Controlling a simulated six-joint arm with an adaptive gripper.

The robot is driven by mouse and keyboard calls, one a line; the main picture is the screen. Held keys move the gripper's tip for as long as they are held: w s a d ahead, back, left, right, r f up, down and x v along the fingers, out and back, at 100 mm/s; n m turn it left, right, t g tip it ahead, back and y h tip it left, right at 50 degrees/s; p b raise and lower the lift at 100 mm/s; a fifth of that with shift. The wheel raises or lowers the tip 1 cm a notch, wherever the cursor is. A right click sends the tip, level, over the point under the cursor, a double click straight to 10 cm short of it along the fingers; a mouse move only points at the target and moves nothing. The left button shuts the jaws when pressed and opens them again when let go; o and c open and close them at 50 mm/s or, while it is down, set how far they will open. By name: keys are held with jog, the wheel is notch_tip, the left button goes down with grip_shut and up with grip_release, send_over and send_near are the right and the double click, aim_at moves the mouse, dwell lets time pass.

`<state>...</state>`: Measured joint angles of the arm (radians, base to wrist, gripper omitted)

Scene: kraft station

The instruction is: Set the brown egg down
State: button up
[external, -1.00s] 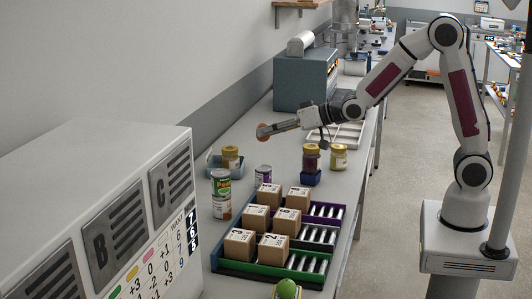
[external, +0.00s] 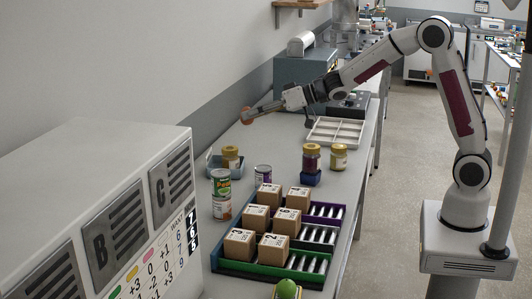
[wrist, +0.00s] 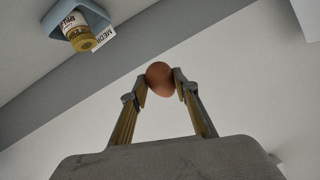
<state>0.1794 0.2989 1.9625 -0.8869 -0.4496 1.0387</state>
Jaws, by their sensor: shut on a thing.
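The brown egg (external: 246,115) is held between the fingertips of my gripper (external: 250,114), at the far left side of the bench in the external view. In the wrist view the egg (wrist: 160,78) sits between the two finger pads of my gripper (wrist: 161,80), one pad on each side. My gripper points left, and the egg appears to be above the bench top, beyond the blue-grey tray. The exact height cannot be told.
A blue-grey tray (external: 213,168) with a gold-lidded jar (external: 231,158) stands nearest the egg. A white divided tray (external: 336,139) lies to the right. Cans (external: 221,183), jars (external: 312,157) and boxes (external: 257,217) stand nearer the camera. Bare bench (external: 262,145) lies below my gripper.

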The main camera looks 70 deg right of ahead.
jog(key=w+d+f+n+g+y, duration=0.2)
jog(key=d+n+y, duration=0.25)
jog(key=d, duration=0.35)
jog(key=s+d+f, duration=0.1)
jog(key=d+f, duration=0.1)
jog(key=f, duration=0.3)
jog(key=s+d+f+y, duration=0.1)
jog(key=d+f, duration=0.1)
jog(key=f, duration=0.3)
jog(key=shift+s+f+n+g, duration=0.2)
jog(key=shift+s+n+g, duration=0.15)
jog(key=shift+n+g, duration=0.1)
jog(key=shift+d+f, duration=0.1)
jog(key=shift+f, duration=3)
jog(key=shift+f, duration=0.15)
jog(key=shift+f, duration=1.75)
